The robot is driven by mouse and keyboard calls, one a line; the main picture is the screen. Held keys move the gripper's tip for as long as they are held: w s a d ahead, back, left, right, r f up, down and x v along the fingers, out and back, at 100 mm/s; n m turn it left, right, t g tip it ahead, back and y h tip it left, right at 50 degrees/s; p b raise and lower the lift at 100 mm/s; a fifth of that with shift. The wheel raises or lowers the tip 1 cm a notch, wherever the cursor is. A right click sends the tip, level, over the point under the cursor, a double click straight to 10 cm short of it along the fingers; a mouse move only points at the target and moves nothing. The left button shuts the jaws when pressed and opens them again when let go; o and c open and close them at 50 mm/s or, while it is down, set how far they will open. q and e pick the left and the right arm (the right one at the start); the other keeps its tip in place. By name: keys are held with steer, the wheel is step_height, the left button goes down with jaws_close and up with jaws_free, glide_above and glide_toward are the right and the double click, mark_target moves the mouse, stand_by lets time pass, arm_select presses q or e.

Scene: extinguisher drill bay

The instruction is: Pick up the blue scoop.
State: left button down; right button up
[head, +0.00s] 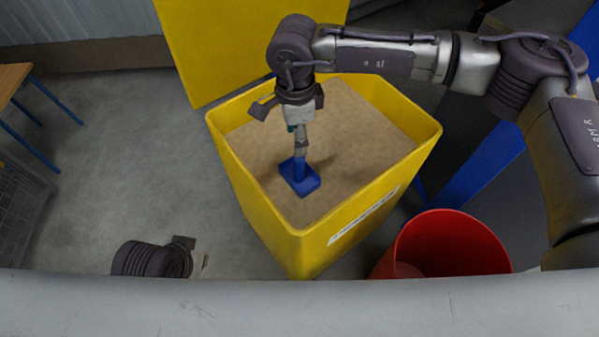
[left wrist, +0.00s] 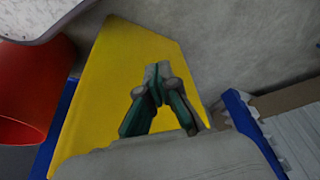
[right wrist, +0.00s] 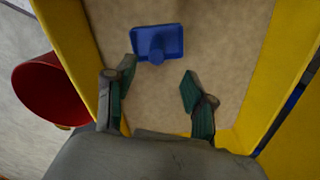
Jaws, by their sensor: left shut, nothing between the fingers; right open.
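The blue scoop (head: 300,178) lies on the sand inside the yellow bin, with its handle standing up. In the right wrist view the scoop (right wrist: 158,42) lies beyond the fingertips, nearer the left finger. My right gripper (head: 301,150) is over the bin, pointing down just above the scoop handle. In the right wrist view my right gripper (right wrist: 158,85) is open, with only sand seen between its fingers. My left gripper (left wrist: 156,82) is shut and empty, outside the bin. In the head view only part of the left wrist shows at lower left, above the grey bar.
The yellow bin (head: 228,160) has high walls around the sand (head: 365,130), and its lid (head: 190,60) stands open behind. A red bucket (head: 450,235) stands right of the bin. A table (head: 12,80) with blue legs is at the far left. Floor left of the bin is clear.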

mark_target(298, 167)
step_height(298, 167, down, 5)
steer(key=shift+f+b, duration=0.15)
steer(key=shift+b, duration=0.2)
steer(key=shift+s+f, duration=0.1)
steer(key=shift+f, duration=0.8)
step_height(298, 167, down, 4)
steer(key=shift+d+r+b, duration=0.15)
steer(key=shift+r+b, duration=0.05)
steer(key=shift+b, duration=0.3)
steer(key=shift+f, duration=0.45)
arm_select(q)
steer(key=w+d+r+t+h, duration=0.1)
steer(key=w+d+t, duration=0.1)
steer(key=w, duration=0.4)
steer(key=shift+w+t, duration=0.3)
steer(key=shift+t, duration=0.6)
arm_select(e)
jaws_close()
